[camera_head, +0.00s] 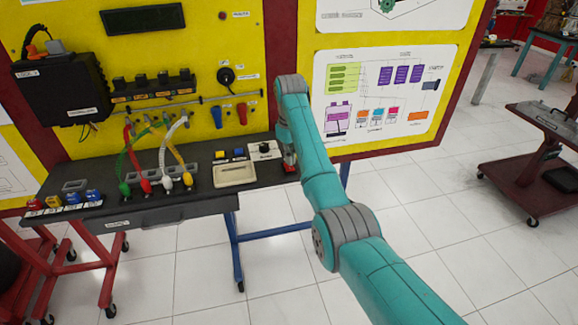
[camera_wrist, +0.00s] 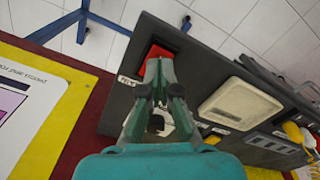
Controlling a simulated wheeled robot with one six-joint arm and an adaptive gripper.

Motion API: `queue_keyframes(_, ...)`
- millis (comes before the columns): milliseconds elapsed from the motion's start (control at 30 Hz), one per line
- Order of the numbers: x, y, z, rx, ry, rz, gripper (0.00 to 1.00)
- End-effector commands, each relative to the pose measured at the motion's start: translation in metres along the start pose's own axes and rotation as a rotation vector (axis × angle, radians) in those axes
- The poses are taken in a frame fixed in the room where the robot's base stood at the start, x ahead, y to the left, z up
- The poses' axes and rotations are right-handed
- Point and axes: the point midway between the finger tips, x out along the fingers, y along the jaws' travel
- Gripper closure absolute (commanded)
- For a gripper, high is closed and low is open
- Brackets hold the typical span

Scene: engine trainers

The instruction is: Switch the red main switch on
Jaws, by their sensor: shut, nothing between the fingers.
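The red main switch (camera_wrist: 160,50) sits near the end of the dark bench top in the wrist view, partly covered by my fingertips. In the head view a bit of the red switch (camera_head: 291,169) shows at the bench's right end, below my gripper. My gripper (camera_wrist: 158,66) is shut and empty, with its fingertips over or right beside the switch. I cannot tell whether they touch it, nor which position the switch is in. My gripper (camera_head: 289,154) is mostly hidden by the arm in the head view.
A white panel with a black knob (camera_head: 264,148) and a cream box (camera_head: 235,174) stand left of the switch. Coloured cables (camera_head: 160,150) rise from the bench farther left. A yellow board (camera_head: 215,50) stands behind.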

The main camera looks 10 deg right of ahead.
Motion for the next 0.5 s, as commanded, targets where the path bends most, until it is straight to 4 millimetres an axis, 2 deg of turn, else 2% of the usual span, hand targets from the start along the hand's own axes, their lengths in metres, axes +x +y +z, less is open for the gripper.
queue_keyframes(500, 0.0036, 0.0, 0.0, 0.0, 0.0, 0.0, 1.0)
